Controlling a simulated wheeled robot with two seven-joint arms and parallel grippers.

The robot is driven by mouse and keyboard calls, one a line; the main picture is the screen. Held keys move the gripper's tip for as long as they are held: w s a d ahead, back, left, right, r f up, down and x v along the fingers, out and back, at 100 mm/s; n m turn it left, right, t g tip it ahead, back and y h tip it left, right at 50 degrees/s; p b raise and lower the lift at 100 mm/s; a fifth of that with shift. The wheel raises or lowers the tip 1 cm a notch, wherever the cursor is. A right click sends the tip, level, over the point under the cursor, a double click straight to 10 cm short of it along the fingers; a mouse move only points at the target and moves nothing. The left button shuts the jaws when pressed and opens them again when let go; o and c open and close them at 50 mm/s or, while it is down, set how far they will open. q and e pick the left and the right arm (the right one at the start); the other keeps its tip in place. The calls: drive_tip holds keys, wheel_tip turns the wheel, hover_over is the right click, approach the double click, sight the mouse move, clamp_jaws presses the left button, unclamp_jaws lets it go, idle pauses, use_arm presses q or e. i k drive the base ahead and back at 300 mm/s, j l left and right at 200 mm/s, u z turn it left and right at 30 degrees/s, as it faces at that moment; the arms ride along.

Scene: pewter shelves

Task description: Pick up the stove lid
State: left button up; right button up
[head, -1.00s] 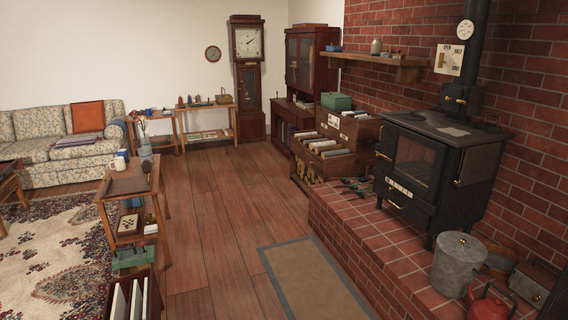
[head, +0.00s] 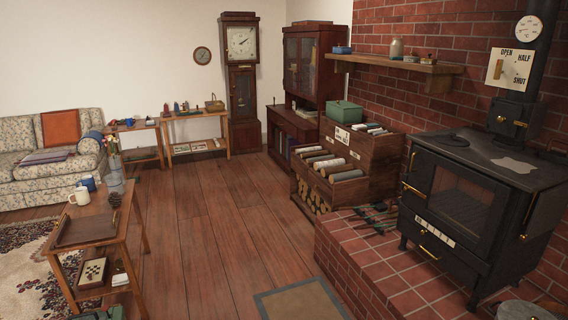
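The black wood stove (head: 460,210) stands on the brick hearth at the right. On its dark top lies a round dark lid-like disc (head: 450,140) near the left side; I cannot tell for sure that it is the stove lid. A pale grey irregular patch (head: 513,165) shows on the stove top to the right of it. Neither of my grippers is in view.
The raised brick hearth (head: 375,265) edges the clear wooden floor (head: 210,235). Tools (head: 375,217) lie on the hearth left of the stove. A wooden drawer cabinet (head: 340,175) stands behind. A small table (head: 115,225) is at left, a mat (head: 300,300) in front.

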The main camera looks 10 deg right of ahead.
sight(450, 140)
drive_tip(key=i, duration=1.5)
drive_tip(key=i+j+z, duration=0.2)
drive_tip(key=i+z, duration=0.3)
drive_tip(key=i, duration=0.25)
drive_tip(key=i+j+z, duration=0.5)
drive_tip(key=i, duration=0.2)
drive_tip(key=i+j+z, duration=0.5)
drive_tip(key=i+j, duration=0.1)
drive_tip(key=j, duration=0.1)
